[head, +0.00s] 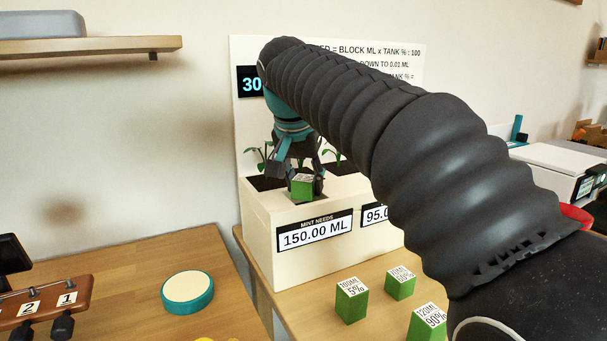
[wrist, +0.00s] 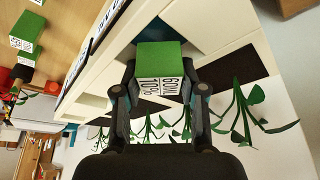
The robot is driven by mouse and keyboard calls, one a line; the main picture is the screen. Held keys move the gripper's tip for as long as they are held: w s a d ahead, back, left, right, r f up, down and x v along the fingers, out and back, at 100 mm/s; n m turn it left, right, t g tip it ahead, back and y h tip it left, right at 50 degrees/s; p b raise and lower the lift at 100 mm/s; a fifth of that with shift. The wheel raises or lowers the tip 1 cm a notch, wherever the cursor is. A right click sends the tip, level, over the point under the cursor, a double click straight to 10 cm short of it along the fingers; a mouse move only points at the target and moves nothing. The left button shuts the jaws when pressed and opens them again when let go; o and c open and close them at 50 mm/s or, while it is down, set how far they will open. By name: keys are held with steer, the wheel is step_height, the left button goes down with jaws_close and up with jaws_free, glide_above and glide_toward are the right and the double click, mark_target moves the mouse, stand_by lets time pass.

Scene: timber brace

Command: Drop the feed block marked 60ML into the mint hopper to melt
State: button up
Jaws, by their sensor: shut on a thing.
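My gripper (head: 301,180) is shut on a green block (head: 302,188) with a white top label. In the wrist view my gripper (wrist: 160,92) has a finger on each side of the block (wrist: 158,60), whose label reads 60ML and 10%. The block is held over the front part of the cream planter box (head: 262,225), above the sign MINT NEEDS 150.00 ML (head: 315,230). In the wrist view a dark teal recess (wrist: 154,30) in the cream top shows beside the block; it may be the mint hopper, but the block and gripper hide part of it.
Green blocks (head: 352,300) (head: 400,283) (head: 427,322) stand on the table in front of the planter. Plants (head: 262,160) grow in it. A board behind has a display starting 30 (head: 250,84). A round teal-rimmed pad (head: 187,290) lies on the left table.

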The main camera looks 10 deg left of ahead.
steer(key=o, duration=1.2)
